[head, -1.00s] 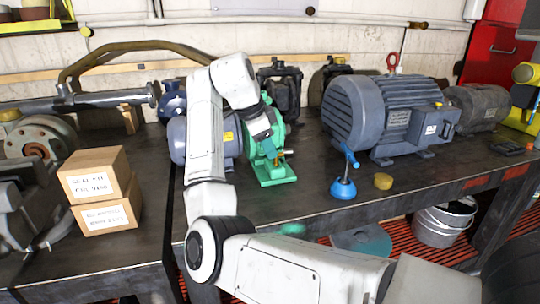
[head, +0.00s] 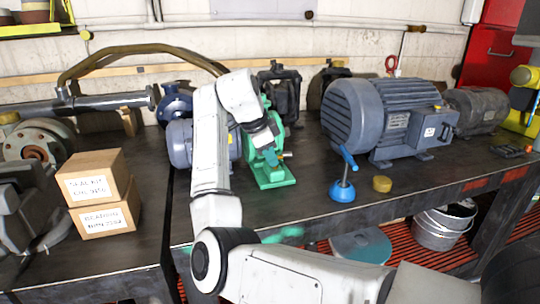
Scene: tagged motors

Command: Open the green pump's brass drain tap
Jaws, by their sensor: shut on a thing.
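The green pump (head: 275,179) stands on the dark bench, joined to a blue-grey motor (head: 181,143) on its left. My gripper (head: 272,158) is at the front of the pump, low on its body, and is shut on the drain tap. A small brass end of the drain tap (head: 286,155) shows just right of my fingertips. My wrist and fingers hide the rest of the tap, so how far its handle is turned cannot be seen.
A large grey motor (head: 380,115) stands to the right. A blue T-handled tool (head: 343,184) and a brass-coloured disc (head: 382,184) are in front of it. Two labelled boxes (head: 100,190) are stacked at left. The bench front between pump and blue tool is clear.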

